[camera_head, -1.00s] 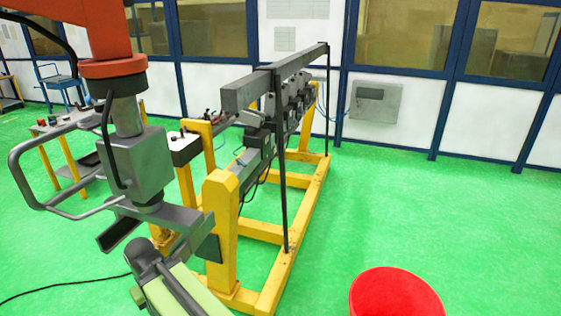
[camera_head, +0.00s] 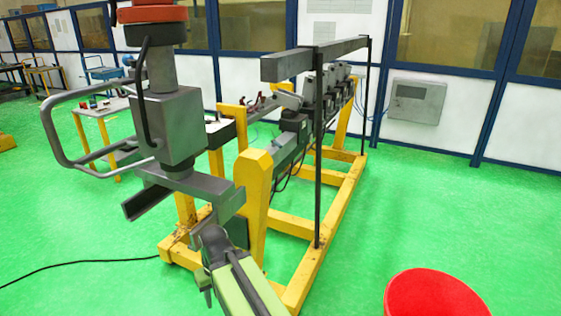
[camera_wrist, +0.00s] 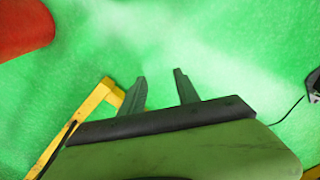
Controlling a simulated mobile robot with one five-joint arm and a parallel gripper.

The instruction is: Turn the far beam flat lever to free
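A yellow stand (camera_head: 330,225) carries a long grey beam (camera_head: 340,48) on thin dark posts, with a row of grey units (camera_head: 320,90) below it. Small reddish fittings (camera_head: 262,101) sit near the left of the row. The far beam flat lever cannot be told apart at this size. My green arm (camera_head: 248,285) reaches up from the bottom, in front of the stand's near end. My gripper (camera_wrist: 159,87) is open and empty in the wrist view, its two dark fingers apart over green floor. No lever shows between them.
A dark grey column with a loop handle (camera_head: 62,135) stands close at the left. A red round bin (camera_head: 435,293) is at the lower right; a red shape (camera_wrist: 22,28) shows in the wrist view. A yellow bar (camera_wrist: 88,112) lies left of my fingers.

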